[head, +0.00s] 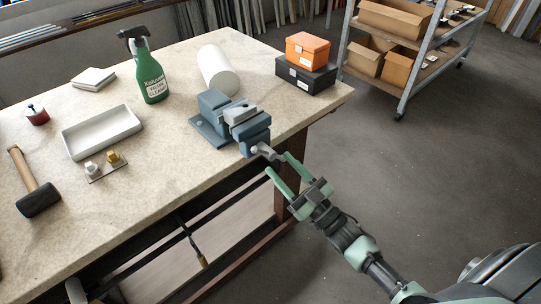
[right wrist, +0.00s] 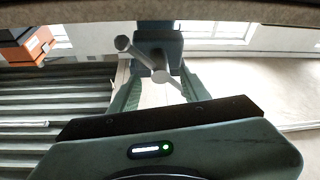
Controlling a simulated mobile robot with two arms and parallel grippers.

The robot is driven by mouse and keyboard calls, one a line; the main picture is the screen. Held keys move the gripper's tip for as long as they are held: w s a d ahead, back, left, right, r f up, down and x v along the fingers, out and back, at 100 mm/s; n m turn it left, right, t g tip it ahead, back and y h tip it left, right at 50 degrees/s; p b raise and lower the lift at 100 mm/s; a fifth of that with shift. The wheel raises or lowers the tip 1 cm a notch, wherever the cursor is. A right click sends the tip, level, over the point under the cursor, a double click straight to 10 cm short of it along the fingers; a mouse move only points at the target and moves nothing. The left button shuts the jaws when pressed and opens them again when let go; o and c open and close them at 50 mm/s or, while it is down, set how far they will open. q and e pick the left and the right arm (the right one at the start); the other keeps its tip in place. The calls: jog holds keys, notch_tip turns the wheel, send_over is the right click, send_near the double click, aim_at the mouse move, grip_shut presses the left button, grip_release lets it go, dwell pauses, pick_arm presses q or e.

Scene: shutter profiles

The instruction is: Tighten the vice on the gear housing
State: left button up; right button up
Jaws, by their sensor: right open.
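The blue-grey vice (head: 212,128) is fixed near the front edge of the table. A lighter grey part (head: 240,112), which looks like the gear housing, sits between its jaws; whether both jaws touch it I cannot tell. The vice handle (head: 266,152), a grey bar on the screw end, sticks out past the table edge. My right gripper (head: 282,172) is open just in front of it. In the right wrist view the slanted handle (right wrist: 141,59) shows beyond and partly between the open fingers (right wrist: 158,92), not gripped. My left gripper is out of view.
On the table (head: 165,195) are a white cylinder (head: 218,72), a green spray bottle (head: 150,75), orange and black boxes (head: 307,50), a white tray (head: 100,132) and a mallet (head: 35,190). A shelf cart (head: 402,95) stands behind.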

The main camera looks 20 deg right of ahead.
aim_at(271, 156)
jog(key=x, duration=0.5)
jog(key=shift+f+p, duration=0.1)
jog(key=shift+p, duration=0.3)
jog(key=shift+c, duration=0.4)
grip_shut()
jog(key=shift+f, duration=0.2)
dwell(0.4)
